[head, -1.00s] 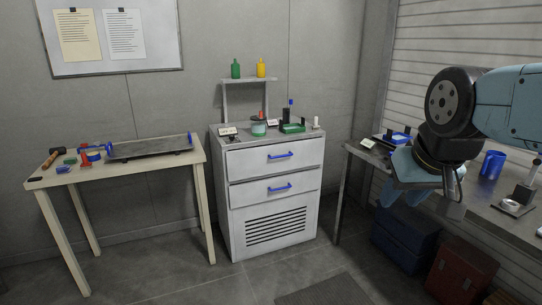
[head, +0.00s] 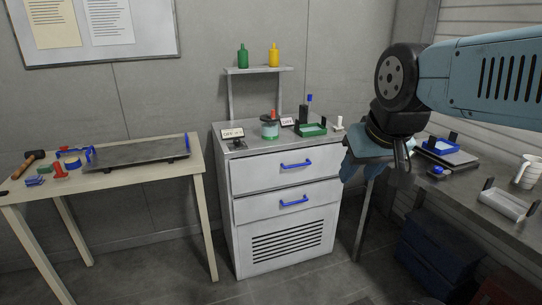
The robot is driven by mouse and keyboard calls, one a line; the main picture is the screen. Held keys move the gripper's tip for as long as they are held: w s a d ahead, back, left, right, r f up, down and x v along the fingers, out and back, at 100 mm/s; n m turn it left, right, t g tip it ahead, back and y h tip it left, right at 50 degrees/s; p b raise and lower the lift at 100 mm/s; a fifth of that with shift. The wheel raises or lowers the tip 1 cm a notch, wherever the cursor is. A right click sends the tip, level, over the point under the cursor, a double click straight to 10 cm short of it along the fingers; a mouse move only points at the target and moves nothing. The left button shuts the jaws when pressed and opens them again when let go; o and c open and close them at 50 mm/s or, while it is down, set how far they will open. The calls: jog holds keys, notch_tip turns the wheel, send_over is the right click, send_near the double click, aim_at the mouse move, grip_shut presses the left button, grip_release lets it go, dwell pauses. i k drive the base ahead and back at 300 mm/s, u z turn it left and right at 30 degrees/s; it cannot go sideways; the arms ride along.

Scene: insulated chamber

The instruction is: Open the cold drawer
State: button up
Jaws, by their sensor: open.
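A white cabinet (head: 283,215) stands against the back wall with two drawers above a vented panel. The upper drawer (head: 270,174) has a blue bar handle (head: 297,164) and is closed. The lower drawer (head: 265,207) has a like blue handle (head: 294,200) and is closed. Which of them is the cold drawer I cannot tell; the small signs on top are too small to read. My gripper (head: 357,177) hangs to the right of the cabinet, pointing down, open and apart from both handles. Its fingers are partly hidden by my wrist.
The cabinet top carries a green jar (head: 269,129), a green tray (head: 311,130) and small signs. A pale table (head: 120,182) stands left, and a grey bench (head: 460,185) with trays and a white mug (head: 528,172) stands right. Floor before the cabinet is clear.

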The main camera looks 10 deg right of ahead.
aim_at(251, 174)
jog(key=u, duration=0.15)
jog(key=i, duration=1)
jog(key=u, duration=0.15)
